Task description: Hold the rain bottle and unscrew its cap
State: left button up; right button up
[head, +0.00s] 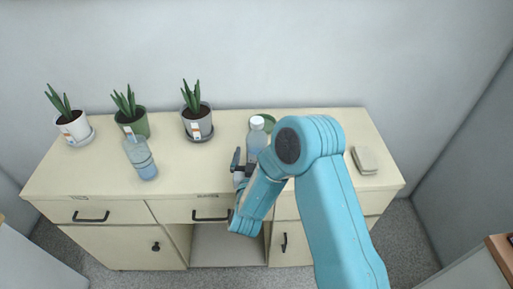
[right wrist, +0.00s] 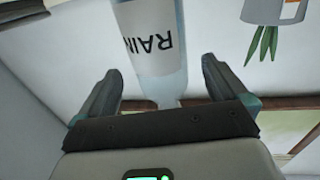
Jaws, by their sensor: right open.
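The rain bottle (head: 256,143) is a clear, bluish bottle with a whitish cap (head: 257,122). It stands upright on the cream cabinet, just left of my right arm, which hides part of it. In the right wrist view the bottle (right wrist: 152,40) appears upside down, with its white RAIN label readable. Its narrowing neck end points toward my gripper, and the cap is not clear there. My right gripper (head: 243,166) is open in front of the bottle. In the right wrist view its fingers (right wrist: 160,85) lie either side of the bottle's line, with gaps on both sides. My left gripper is not in view.
A second bluish bottle (head: 140,158) stands at left. Potted plants (head: 73,125), (head: 133,123) and (head: 197,121) line the back. A green round item (head: 269,122) is behind the rain bottle. A beige block (head: 364,160) lies at right. The front middle-left of the cabinet top (head: 190,172) is clear.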

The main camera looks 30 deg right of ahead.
jog(key=p+x, duration=0.2)
jog(key=x, duration=0.3)
jog(key=shift+w+d+r, duration=0.1)
jog(key=shift+d, duration=0.05)
jog(key=shift+w+d, duration=0.2)
jog(key=shift+w, duration=0.05)
jog(key=c, duration=1.2)
jog(key=shift+c, duration=0.2)
notch_tip(320, 180, up, 20)
jog(key=shift+b, duration=0.5)
jog(key=o, duration=0.6)
jog(key=c, duration=0.9)
